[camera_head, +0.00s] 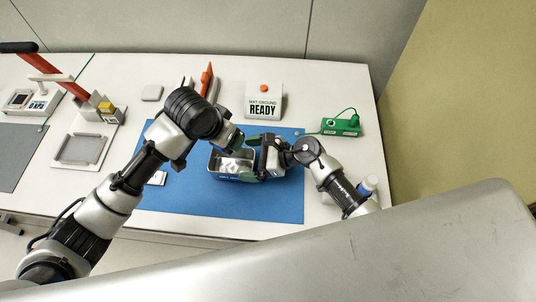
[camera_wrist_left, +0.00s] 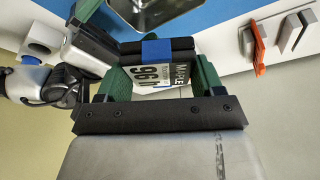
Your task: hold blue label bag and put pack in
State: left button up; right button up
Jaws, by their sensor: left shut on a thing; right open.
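The silver open-topped bag (camera_head: 232,163) with a blue label (camera_head: 229,177) on its front lies on the blue mat in the head view. Part of its bright inside also shows at the top of the left wrist view (camera_wrist_left: 150,10). My left gripper (camera_wrist_left: 163,72) is shut on the pack (camera_wrist_left: 150,73), a dark block with a white printed label and a blue band. In the head view my left gripper (camera_head: 236,143) is above the bag's back edge, and the pack cannot be made out. My right gripper (camera_head: 263,160) is open at the bag's right end; its fingertips are partly hidden.
The blue mat (camera_head: 180,195) is clear in front. A "MAT GROUND READY" sign (camera_head: 263,102) stands behind it, and a green box with a cable (camera_head: 341,126) is at right. An orange-handled tool (camera_head: 207,79) stands behind my left arm. A grey tray (camera_head: 82,150) lies left.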

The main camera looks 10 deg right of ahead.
aim_at(239, 160)
jog(key=shift+x, duration=1.65)
jog(key=c, duration=0.6)
pick_arm(q)
jog(key=f+n, duration=0.1)
jog(key=f+n+y, duration=0.1)
jog(key=n, duration=0.1)
jog(key=shift+s+d+f+t, duration=0.1)
jog(key=shift+d+f+t, duration=0.1)
jog(key=shift+f+t, duration=0.15)
jog(key=shift+f+n+t+y, duration=0.25)
jog(key=shift+f+n+y, duration=0.25)
jog(key=shift+n, duration=0.6)
jog(key=shift+a+f, duration=0.1)
jog(key=shift+f, duration=3.05)
